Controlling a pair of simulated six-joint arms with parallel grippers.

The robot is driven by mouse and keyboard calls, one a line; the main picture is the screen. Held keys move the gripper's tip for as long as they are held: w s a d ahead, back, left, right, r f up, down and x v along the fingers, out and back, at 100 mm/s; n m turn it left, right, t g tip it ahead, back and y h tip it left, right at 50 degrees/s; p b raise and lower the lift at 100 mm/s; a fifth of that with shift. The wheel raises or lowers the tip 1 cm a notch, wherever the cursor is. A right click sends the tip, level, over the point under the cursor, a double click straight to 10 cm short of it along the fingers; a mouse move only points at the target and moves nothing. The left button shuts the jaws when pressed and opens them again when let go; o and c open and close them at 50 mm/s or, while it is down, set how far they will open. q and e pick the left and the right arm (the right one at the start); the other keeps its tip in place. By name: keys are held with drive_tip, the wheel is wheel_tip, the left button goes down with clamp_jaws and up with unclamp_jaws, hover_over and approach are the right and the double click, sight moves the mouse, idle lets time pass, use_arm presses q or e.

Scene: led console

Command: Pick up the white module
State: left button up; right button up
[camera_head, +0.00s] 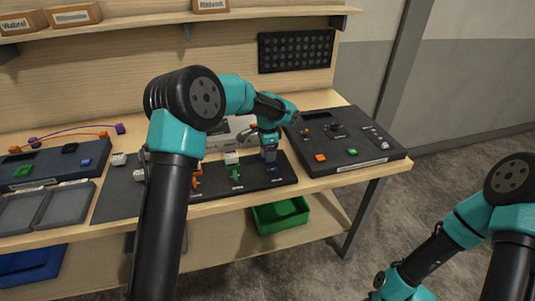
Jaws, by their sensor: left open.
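A small white module (232,158) sits at the back of the dark mat (285,181) on the bench.
Green (235,174) and orange (196,180) pieces stand on the mat. A console (345,138) with coloured buttons is at right, another (55,163) at left. A green bin (281,215) is below the bench's front edge. My left arm hides the middle of the bench.

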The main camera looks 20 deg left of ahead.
idle(0.3)
use_arm(q)
drive_tip(key=c, duration=1)
